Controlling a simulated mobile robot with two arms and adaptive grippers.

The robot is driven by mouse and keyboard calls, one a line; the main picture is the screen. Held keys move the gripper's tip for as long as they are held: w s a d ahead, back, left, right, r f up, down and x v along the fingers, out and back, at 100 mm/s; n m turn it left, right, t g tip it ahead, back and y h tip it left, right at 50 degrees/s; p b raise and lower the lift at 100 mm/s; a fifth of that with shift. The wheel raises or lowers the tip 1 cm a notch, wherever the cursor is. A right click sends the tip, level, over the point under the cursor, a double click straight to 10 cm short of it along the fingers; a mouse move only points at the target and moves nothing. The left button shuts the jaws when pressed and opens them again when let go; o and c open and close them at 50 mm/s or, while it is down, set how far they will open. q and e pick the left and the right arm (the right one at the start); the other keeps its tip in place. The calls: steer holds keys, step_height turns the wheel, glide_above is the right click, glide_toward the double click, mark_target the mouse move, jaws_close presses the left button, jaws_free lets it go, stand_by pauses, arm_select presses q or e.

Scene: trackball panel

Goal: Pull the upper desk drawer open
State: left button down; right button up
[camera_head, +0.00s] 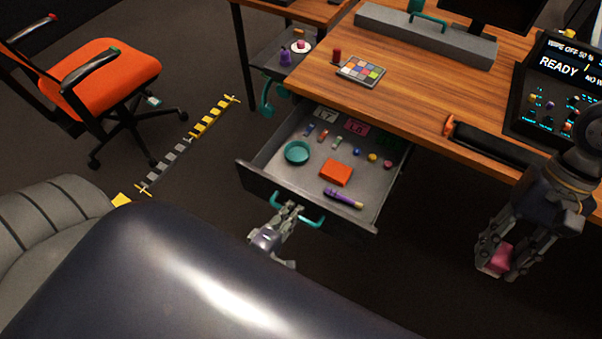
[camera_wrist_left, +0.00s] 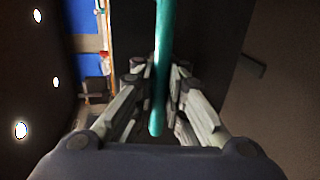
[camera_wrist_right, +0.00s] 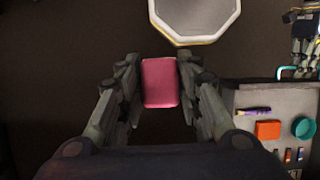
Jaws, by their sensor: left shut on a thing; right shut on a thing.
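The upper desk drawer (camera_head: 262,185) stands pulled out from under the wooden desk, its inside in plain view. A teal bar handle (camera_head: 312,222) runs along its dark front; the handle also shows upright in the left wrist view (camera_wrist_left: 161,60). My left gripper (camera_head: 288,212) is shut on the handle, with a finger on each side of it. My right gripper (camera_head: 497,262) is to the right of the drawer and apart from it, shut on a pink block (camera_wrist_right: 160,82).
The drawer holds a teal dish (camera_head: 297,152), an orange block (camera_head: 336,173), a purple marker (camera_head: 343,198) and several small items. The desk (camera_head: 420,95) bears a colour chart (camera_head: 361,71) and a control panel (camera_head: 560,90). An orange chair (camera_head: 105,75) stands at the left.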

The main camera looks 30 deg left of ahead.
arm_select(q)
steer(key=shift+s+r, duration=0.1)
steer(key=shift+s, duration=0.6)
steer(key=c, duration=1.9)
jaws_free()
steer(key=shift+c, duration=0.2)
steer(key=shift+s, duration=0.1)
steer(key=v, duration=1.1)
steer(key=shift+s, duration=0.4)
